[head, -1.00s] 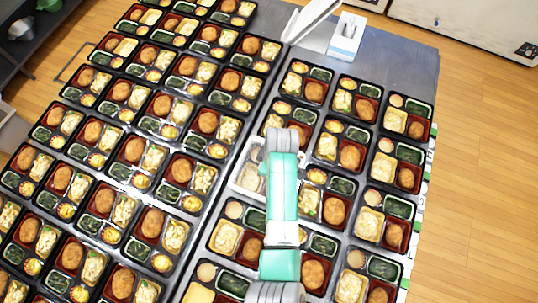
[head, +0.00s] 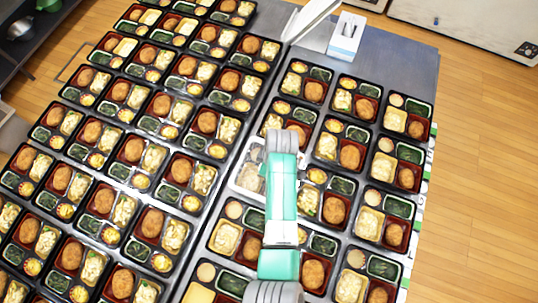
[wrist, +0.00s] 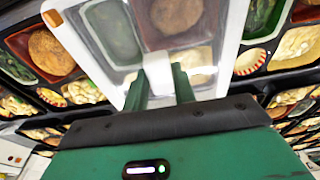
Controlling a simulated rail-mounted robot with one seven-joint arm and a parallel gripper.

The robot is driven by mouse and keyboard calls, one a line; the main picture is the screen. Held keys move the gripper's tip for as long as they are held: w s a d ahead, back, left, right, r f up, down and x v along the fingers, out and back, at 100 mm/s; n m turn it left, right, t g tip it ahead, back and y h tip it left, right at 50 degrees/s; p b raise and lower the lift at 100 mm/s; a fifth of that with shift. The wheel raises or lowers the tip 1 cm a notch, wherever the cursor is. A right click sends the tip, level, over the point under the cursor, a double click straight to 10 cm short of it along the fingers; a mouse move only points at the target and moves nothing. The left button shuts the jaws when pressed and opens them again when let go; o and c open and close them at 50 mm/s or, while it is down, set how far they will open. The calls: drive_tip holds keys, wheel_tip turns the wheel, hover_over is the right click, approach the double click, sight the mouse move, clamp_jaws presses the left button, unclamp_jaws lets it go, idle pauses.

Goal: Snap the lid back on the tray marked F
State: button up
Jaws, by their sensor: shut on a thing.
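A clear lid with a pale rim (wrist: 229,45) fills the upper middle of the wrist view. Dark greens, a brown fried patty and other food show hazily through it. My gripper (wrist: 159,74) has its two green fingers shut on the lid's near edge, at a pale tab. In the head view the lid (head: 243,181) shows beside my arm, over a tray in the left column of the right-hand block. I cannot tell whether it is seated or just above the tray. My arm hides the fingers there. No letter F is legible.
Open bento trays (head: 349,151) stand close around the lid on the right. A dense block of trays (head: 130,150) fills the left side. A white box (head: 346,38) stands at the table's back. Bare metal table (head: 395,65) shows at the back right.

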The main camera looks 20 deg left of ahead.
drive_tip(key=shift+f, duration=0.1)
drive_tip(key=shift+f+b, duration=0.8)
drive_tip(key=shift+f, duration=0.2)
idle(0.5)
drive_tip(key=o, duration=1.6)
drive_tip(key=shift+c, duration=0.2)
wheel_tip(320, 180, up, 8)
drive_tip(key=p, duration=0.7)
drive_tip(key=shift+p, duration=0.3)
